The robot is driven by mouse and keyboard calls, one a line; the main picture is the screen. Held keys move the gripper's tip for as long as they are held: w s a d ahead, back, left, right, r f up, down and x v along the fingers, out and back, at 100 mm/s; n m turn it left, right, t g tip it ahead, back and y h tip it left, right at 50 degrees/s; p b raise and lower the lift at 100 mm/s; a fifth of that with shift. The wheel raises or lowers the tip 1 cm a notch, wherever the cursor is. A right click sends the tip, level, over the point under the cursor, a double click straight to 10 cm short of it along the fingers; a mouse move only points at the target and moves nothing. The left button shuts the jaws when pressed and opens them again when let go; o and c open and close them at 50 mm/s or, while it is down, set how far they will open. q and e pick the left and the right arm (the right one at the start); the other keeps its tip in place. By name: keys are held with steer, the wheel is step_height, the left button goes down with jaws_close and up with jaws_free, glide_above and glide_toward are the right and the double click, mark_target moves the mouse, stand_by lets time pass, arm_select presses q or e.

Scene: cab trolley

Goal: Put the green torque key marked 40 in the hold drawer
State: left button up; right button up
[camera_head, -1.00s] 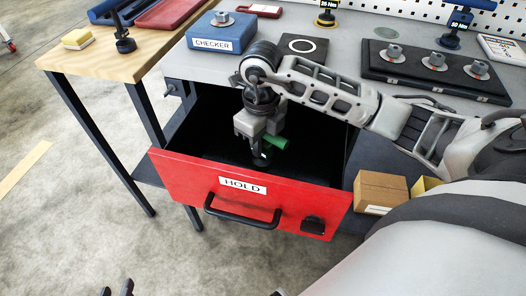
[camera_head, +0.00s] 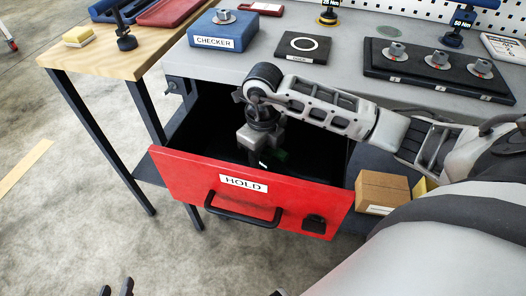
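The red drawer labelled HOLD (camera_head: 180,178) is pulled open below the grey bench top. My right gripper (camera_head: 262,152) reaches down inside it, behind the front panel. The green torque key (camera_head: 281,155) shows only as a dim green patch in shadow at the gripper's fingers, with a small pale mark beside it. The gripper appears shut on it. The number cannot be read, and I cannot tell whether the key touches the drawer floor. My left gripper (camera_head: 117,289) shows only its two dark fingertips at the bottom edge, apart and empty, over the floor.
On the bench stand the blue CHECKER block (camera_head: 222,32), a dark pad with a white ring (camera_head: 304,46) and a black case (camera_head: 440,72) with several grey pieces. A cardboard box (camera_head: 381,190) sits right of the drawer. A wooden table (camera_head: 120,62) stands at left.

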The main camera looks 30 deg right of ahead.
steer(key=shift+r, duration=0.55)
step_height(320, 180, up, 11)
steer(key=shift+r+p, duration=0.15)
steer(key=shift+p, duration=0.35)
